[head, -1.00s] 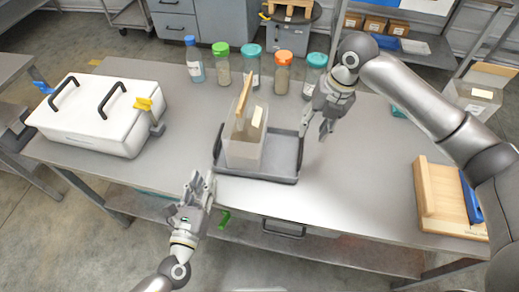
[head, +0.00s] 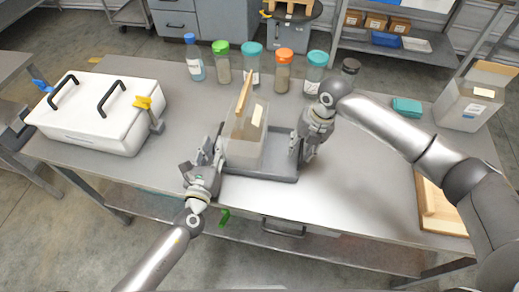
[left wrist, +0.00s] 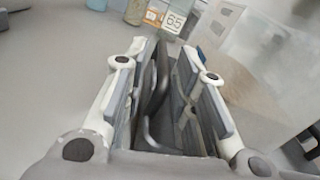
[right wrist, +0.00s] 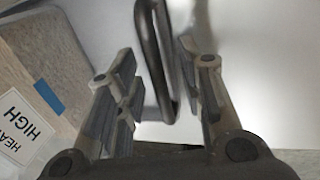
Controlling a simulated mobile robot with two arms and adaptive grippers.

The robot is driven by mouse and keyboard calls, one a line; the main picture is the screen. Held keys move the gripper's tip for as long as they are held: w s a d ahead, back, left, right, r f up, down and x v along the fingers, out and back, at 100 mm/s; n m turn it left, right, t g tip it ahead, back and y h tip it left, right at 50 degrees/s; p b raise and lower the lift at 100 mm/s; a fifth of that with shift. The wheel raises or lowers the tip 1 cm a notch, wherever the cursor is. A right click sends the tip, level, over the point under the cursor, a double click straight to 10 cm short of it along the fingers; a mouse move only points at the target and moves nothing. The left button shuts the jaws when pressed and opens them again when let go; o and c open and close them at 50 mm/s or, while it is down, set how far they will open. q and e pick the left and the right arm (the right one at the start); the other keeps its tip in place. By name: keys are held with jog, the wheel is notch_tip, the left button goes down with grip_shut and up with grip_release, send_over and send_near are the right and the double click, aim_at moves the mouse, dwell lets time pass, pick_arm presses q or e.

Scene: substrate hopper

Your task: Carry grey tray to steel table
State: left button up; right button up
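The grey tray (head: 262,177) sits on the steel table (head: 345,195), with a dark handle at each end. A clear bin (head: 242,152) with a wooden-handled tool in it stands on the tray. My left gripper (head: 211,152) is at the tray's left end. In the left wrist view its open fingers stand on both sides of the left handle (left wrist: 152,105). My right gripper (head: 302,148) is at the tray's right end. In the right wrist view its open fingers stand on both sides of the right handle (right wrist: 160,60), with gaps showing.
A white lidded box (head: 95,125) stands at the left of the table. Several capped jars (head: 253,68) line the back edge. A wooden board (head: 440,205) and a clear container (head: 472,105) are at the right. Another table (head: 12,68) shows at the far left.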

pick_arm(q)
jog(key=shift+c, duration=0.2)
jog(key=c, duration=0.5)
pick_arm(e)
jog(key=c, duration=0.5)
pick_arm(q)
grip_shut()
pick_arm(e)
grip_shut()
